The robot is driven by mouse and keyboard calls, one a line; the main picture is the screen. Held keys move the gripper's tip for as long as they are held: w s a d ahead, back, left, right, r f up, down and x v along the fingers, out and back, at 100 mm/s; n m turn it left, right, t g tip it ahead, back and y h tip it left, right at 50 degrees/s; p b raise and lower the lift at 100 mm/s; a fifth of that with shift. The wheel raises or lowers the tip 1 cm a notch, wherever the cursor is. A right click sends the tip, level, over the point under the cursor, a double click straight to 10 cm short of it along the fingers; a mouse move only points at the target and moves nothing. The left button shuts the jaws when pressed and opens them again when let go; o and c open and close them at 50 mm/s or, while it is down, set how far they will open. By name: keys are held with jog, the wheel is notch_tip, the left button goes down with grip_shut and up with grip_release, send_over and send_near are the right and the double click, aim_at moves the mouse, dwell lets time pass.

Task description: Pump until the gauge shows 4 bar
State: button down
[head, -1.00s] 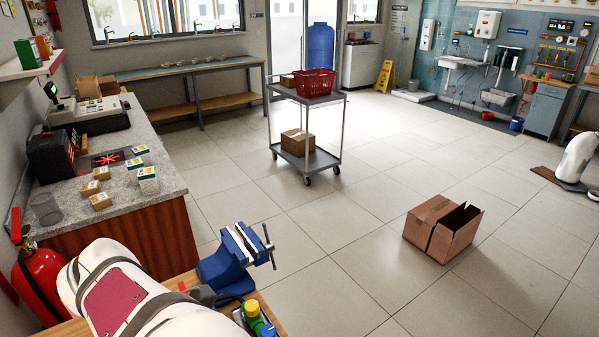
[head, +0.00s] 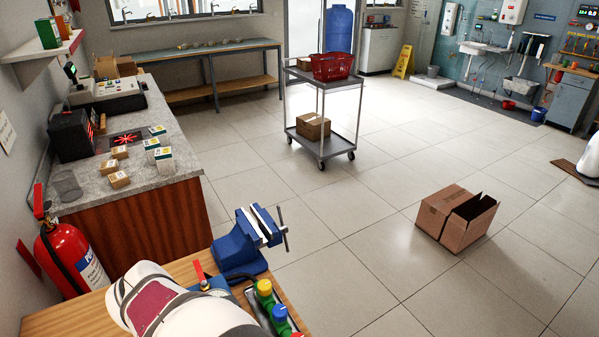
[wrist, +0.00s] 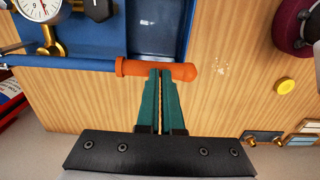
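The orange handle grip (wrist: 185,71) of the pump lever lies level across the wrist view, on a blue rod running left. The blue pump body (wrist: 95,30) lies behind it on the wooden bench. The white round gauge (wrist: 40,6) is cut off at the top left; its reading cannot be made out. My gripper (wrist: 160,72) has its two green fingers close together, with only a thin gap and nothing between them. Their tips overlap the orange grip; whether they touch it cannot be told. In the head view my arm hides most of the pump, and my gripper does not show.
A blue vise (head: 250,240) stands at the bench (head: 185,268) edge. Green, blue and yellow-capped items (head: 279,312) sit at its right. A red fire extinguisher (head: 70,255) is at the left. An open carton (head: 457,216) is on the floor. A yellow button-like disc (wrist: 286,87) shows in the wrist view.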

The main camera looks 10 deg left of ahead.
jog(key=shift+w+a+r, duration=0.55)
jog(key=shift+a+r, duration=0.05)
jog(key=shift+r, duration=7.2)
jog(key=w+d+f+m, duration=0.1)
jog(key=d+f+m, duration=0.1)
jog(key=d+m, duration=0.75)
jog(key=w+d+f+m, duration=0.1)
jog(key=d+f+m, duration=0.1)
jog(key=d+m, duration=0.75)
jog(key=s+d+f+m+y, duration=0.1)
jog(key=s+d+f+m, duration=0.6)
jog(key=d+m, duration=0.3)
jog(key=m, duration=0.3)
jog(key=shift+s+d+m+y, duration=0.25)
jog(key=shift+m+y, duration=0.05)
jog(key=shift+y, duration=0.1)
jog(key=shift+f, duration=0.1)
